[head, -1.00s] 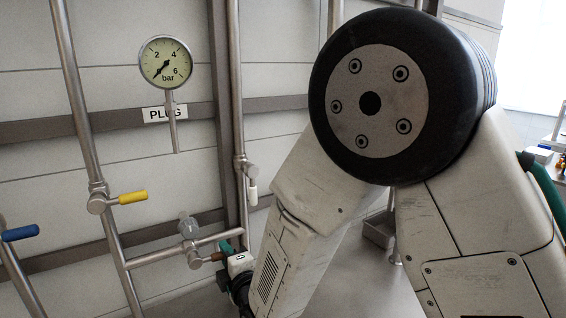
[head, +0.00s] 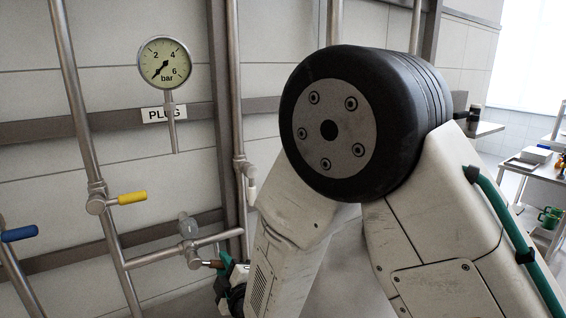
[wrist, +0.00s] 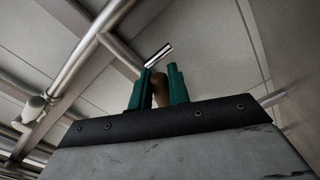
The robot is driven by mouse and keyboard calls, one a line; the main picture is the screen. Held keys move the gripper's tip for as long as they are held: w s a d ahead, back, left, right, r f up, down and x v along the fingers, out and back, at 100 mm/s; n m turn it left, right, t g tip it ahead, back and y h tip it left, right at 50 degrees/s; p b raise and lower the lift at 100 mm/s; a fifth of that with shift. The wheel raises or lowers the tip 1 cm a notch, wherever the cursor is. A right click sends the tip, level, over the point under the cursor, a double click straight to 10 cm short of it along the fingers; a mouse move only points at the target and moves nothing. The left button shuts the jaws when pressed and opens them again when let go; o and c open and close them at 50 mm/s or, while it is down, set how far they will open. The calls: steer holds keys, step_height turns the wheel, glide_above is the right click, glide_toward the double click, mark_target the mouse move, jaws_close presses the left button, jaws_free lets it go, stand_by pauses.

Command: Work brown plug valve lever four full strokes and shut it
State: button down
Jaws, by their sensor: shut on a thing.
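The brown plug valve lever (head: 212,264) sticks out to the right of the steel valve (head: 190,250) on the lower pipe, tilted slightly down. My gripper (head: 222,265) is at the lever's outer end, partly hidden behind my arm. In the wrist view my gripper (wrist: 160,82) has its green fingers on either side of the brown lever (wrist: 160,92), shut on it. A shiny metal rod shows just beyond the fingertips. The pressure gauge (head: 164,63) above the PLUG label (head: 164,114) has its needle at the low end, lower left.
A yellow lever (head: 131,198) and a blue lever (head: 19,234) sit on pipes to the left. A white-tipped valve (head: 250,185) is on the vertical pipe close to my arm. A side table (head: 535,170) stands far right.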

steer(key=s+a+f+m, duration=0.1)
steer(key=a+m, duration=0.1)
steer(key=m, duration=0.2)
steer(key=s+a+f+m, duration=0.1)
steer(key=f+m, duration=0.1)
steer(key=m, duration=0.2)
steer(key=s+a+f+m, duration=0.1)
steer(key=a+m, duration=0.1)
steer(key=m, duration=0.3)
steer(key=shift+s+a+f, duration=0.25)
steer(key=shift+s+a, duration=0.1)
steer(key=c, duration=1.1)
jaws_free()
steer(key=shift+a, duration=0.15)
steer(key=o, duration=0.5)
steer(key=shift+r, duration=0.1)
